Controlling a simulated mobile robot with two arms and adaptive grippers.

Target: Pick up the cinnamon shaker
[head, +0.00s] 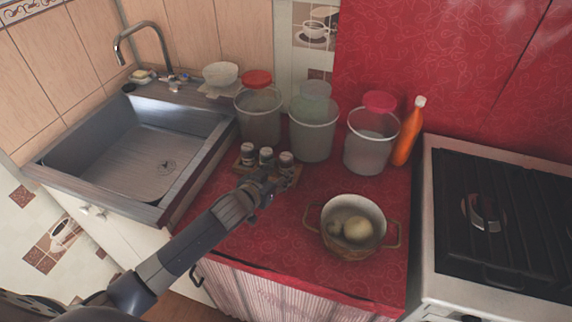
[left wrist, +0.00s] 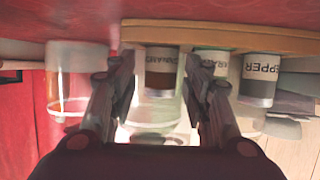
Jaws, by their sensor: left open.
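The cinnamon shaker (head: 286,161) appears to be the rightmost of three small shakers on a wooden rack (head: 257,171) in the head view. In the left wrist view, which is upside down, the cinnamon shaker (left wrist: 161,72) has brown contents and a pale label that is hard to read. My left gripper (head: 268,184) is open in front of the rack. In the left wrist view its fingertips (left wrist: 160,62) lie on either side of the cinnamon shaker; I cannot tell whether they touch it. My right gripper is not in view.
The pepper shaker (left wrist: 260,79) and another shaker (left wrist: 212,64) stand close beside it. Several large clear containers (head: 312,135) stand behind the rack. A pot (head: 345,246) sits front right, an orange bottle (head: 408,137) farther back. The sink (head: 150,150) is left, the stove (head: 500,215) right.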

